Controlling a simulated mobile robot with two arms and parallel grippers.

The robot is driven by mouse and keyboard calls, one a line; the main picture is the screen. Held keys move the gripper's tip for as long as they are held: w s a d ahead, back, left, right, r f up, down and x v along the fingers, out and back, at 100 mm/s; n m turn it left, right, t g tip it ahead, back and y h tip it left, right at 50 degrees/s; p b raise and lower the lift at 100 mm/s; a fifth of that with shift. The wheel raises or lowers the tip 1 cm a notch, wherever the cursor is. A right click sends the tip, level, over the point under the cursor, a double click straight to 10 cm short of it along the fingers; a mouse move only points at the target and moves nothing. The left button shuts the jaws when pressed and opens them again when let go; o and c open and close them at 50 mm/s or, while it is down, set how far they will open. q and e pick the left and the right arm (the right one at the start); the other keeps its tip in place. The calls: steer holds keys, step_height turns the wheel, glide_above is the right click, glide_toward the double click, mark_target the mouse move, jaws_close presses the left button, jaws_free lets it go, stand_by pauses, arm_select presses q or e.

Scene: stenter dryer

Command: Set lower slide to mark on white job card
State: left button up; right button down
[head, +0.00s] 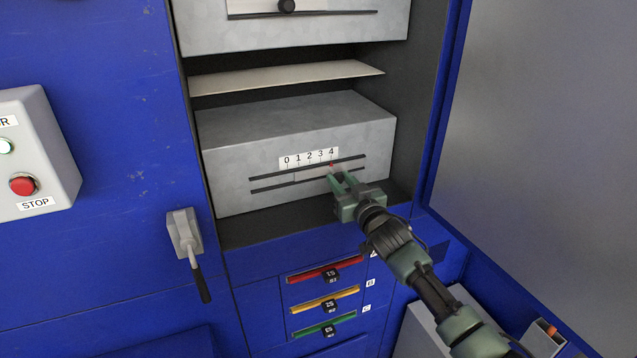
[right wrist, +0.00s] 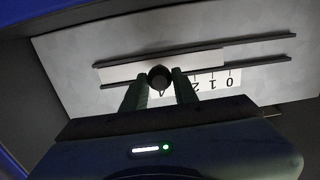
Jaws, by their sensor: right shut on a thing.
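The lower slide sits on the lower grey box (head: 245,150), between two dark rails under a white scale (head: 309,158) marked 0 to 4. A small red pointer (head: 331,165) shows just below the 4. My right gripper (head: 342,178) is at the right part of the rails. In the right wrist view its two fingers are shut on the slide's dark round knob (right wrist: 160,74). The slide's pale plate (right wrist: 125,72) lies between the rails there, and the fingers hide part of the scale. I cannot make out a white job card. My left gripper is not in view.
An upper grey box (head: 300,35) with its own dark knob (head: 287,6) is above a pale shelf (head: 285,77). Red, yellow and green strips (head: 325,302) are below. A lever (head: 190,245) and stop button (head: 24,184) are left; a grey panel (head: 550,120) is right.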

steer(key=shift+w+d, duration=0.2)
steer(key=shift+d, duration=0.4)
steer(key=shift+a, duration=0.15)
steer(key=c, duration=1.5)
jaws_free()
steer(key=o, duration=0.4)
steer(key=shift+d, duration=0.25)
steer(key=shift+s+a, duration=0.1)
steer(key=shift+a, duration=0.05)
steer(key=shift+s, duration=0.2)
steer(key=b+v, duration=0.1)
steer(key=v, duration=0.6)
steer(key=shift+s+d, duration=0.1)
steer(key=shift+d, duration=0.15)
